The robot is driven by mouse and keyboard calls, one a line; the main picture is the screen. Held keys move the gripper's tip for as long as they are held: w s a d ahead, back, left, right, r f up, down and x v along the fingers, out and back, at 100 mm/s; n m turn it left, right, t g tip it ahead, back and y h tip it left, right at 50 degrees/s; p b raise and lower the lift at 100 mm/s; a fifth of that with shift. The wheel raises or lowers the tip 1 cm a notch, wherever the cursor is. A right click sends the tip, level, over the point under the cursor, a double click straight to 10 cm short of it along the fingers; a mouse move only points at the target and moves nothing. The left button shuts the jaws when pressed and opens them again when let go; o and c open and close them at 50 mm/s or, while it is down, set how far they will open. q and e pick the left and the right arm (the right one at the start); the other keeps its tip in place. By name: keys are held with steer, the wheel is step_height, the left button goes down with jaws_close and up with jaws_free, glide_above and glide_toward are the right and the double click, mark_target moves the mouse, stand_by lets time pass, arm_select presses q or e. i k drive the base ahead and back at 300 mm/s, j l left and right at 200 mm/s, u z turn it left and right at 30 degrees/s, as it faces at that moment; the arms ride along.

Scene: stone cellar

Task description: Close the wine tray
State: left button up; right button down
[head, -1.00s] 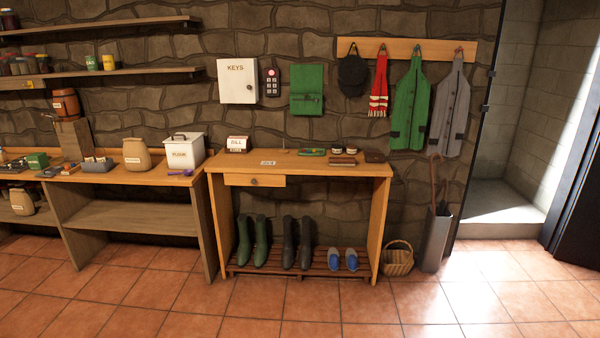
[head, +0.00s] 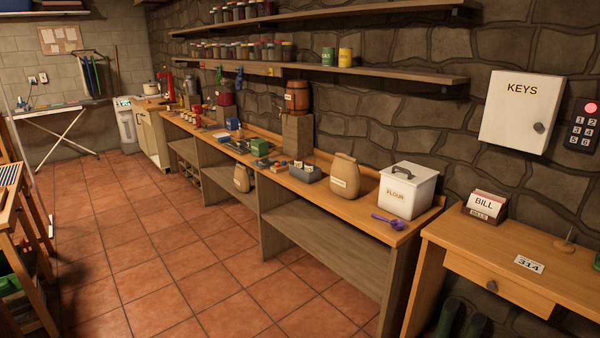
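I cannot make out a wine tray for certain in the head view. A long wooden workbench (head: 335,221) runs along the stone wall, with several small items on its top. A small wooden barrel with a tap (head: 297,97) stands on a block on this bench. Low compartments (head: 187,163) show under the bench's far part, too small to read clearly. Neither of my grippers is in view.
A wooden desk (head: 450,262) with a drawer stands at the right. A flour box (head: 408,191) and a paper sack (head: 344,178) sit on the bench. A wooden rack stands at the left edge. The tiled floor (head: 150,230) between is clear.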

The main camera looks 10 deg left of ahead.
mark_target(265, 161)
steer(key=i+j+u, duration=0.25)
steer(key=i+u, duration=0.65)
steer(key=i+l+u, duration=0.15)
steer(key=i+u, duration=0.25)
steer(key=i, duration=0.15)
steer(key=i+z, duration=0.25)
steer(key=i, duration=0.25)
steer(key=i+j+z, duration=0.2)
steer(key=i, duration=0.25)
steer(key=i+j+z, duration=0.1)
steer(key=i+z, duration=0.15)
steer(key=i, duration=0.25)
steer(key=i+j+z, duration=0.2)
steer(key=i, duration=0.25)
steer(key=i+j+z, duration=0.55)
steer(key=i+j, duration=0.05)
steer(key=i, duration=0.1)
